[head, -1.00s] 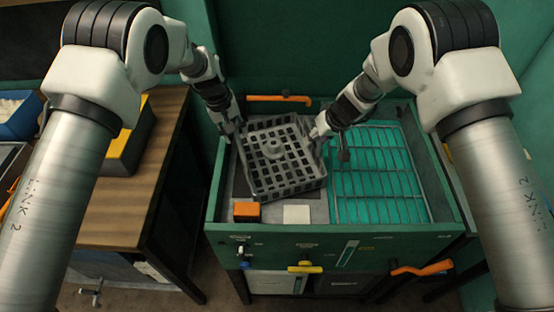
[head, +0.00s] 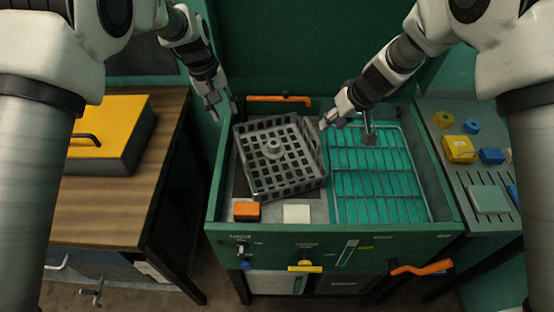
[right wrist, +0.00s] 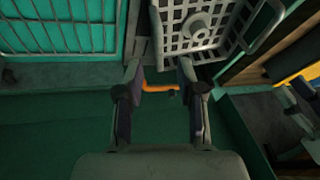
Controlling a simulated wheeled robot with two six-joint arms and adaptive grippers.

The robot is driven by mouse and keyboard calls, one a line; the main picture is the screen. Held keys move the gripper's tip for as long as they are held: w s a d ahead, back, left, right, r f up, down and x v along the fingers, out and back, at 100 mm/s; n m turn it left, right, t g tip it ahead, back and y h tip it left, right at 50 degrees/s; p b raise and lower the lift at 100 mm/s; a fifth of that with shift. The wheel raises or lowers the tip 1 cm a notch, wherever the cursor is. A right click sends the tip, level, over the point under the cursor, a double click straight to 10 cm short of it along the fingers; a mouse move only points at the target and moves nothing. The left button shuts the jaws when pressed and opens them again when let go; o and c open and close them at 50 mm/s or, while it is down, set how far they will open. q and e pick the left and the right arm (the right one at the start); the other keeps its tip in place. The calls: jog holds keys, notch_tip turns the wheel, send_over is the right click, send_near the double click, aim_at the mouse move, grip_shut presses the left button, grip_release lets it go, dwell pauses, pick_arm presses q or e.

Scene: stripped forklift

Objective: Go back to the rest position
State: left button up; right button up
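My left gripper (head: 222,108) is above the left rim of the green bench, left of the grey basket, with its fingers apart and nothing between them. My right gripper (head: 347,128) is above the back of the bench, between the basket and the teal rack. In the right wrist view my right gripper (right wrist: 160,70) has its two fingers spread and empty. The grey slotted basket (head: 278,160) sits slightly turned in the left part of the bench. Both grippers look clear of it, though the right finger overlaps its back right corner in the head view.
The teal wire rack (head: 380,190) fills the bench's right part. An orange block (head: 246,211) and a white square (head: 296,214) lie in front of the basket. A wooden table (head: 120,205) with a yellow-lidded box (head: 110,125) stands left. A grey panel (head: 470,180) stands right.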

jog(key=shift+s+d+r, duration=0.15)
jog(key=shift+d+r, duration=0.05)
jog(key=shift+r, duration=0.35)
